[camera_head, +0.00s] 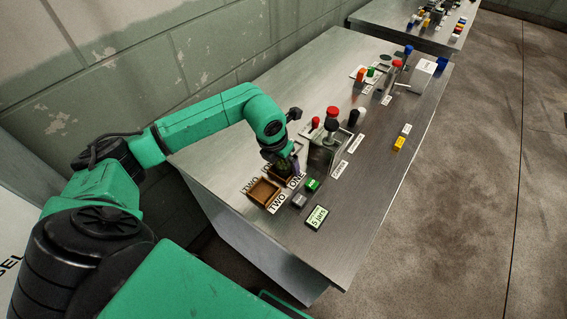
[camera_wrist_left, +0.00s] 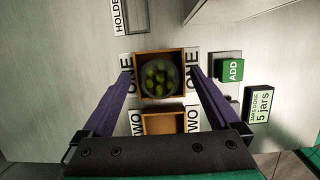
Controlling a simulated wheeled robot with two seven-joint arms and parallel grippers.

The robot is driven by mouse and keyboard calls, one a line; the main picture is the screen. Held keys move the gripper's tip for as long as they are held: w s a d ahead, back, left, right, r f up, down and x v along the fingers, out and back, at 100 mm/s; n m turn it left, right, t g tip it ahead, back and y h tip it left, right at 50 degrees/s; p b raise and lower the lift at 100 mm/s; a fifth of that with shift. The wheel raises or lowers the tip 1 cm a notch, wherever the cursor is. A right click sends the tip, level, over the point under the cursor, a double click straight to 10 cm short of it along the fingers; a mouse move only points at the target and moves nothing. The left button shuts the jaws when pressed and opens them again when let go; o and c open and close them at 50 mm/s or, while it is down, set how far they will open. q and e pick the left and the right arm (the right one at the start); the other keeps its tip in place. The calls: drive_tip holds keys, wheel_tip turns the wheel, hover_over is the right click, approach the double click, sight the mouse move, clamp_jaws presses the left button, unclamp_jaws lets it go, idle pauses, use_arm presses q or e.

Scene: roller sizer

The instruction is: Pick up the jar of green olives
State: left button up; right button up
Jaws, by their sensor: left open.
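The jar of green olives (camera_wrist_left: 158,77) stands in the wooden box labelled ONE (camera_wrist_left: 186,57), seen from above in the left wrist view. My left gripper (camera_wrist_left: 160,80) is open above it, with its two purple fingers on either side of the box. I cannot tell how far the fingertips are above the jar. In the head view my left gripper (camera_head: 284,166) is over box ONE and hides the jar. My right gripper is not in view.
An empty wooden box labelled TWO (camera_head: 264,192) sits beside box ONE. A green ADD button (camera_head: 312,184), a grey button (camera_head: 299,201) and a "5 jars" display (camera_head: 317,217) are nearby. A metal machine with a red top (camera_head: 325,150) stands just beyond.

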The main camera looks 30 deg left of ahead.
use_arm(q)
clamp_jaws()
drive_tip(key=shift+r, duration=0.15)
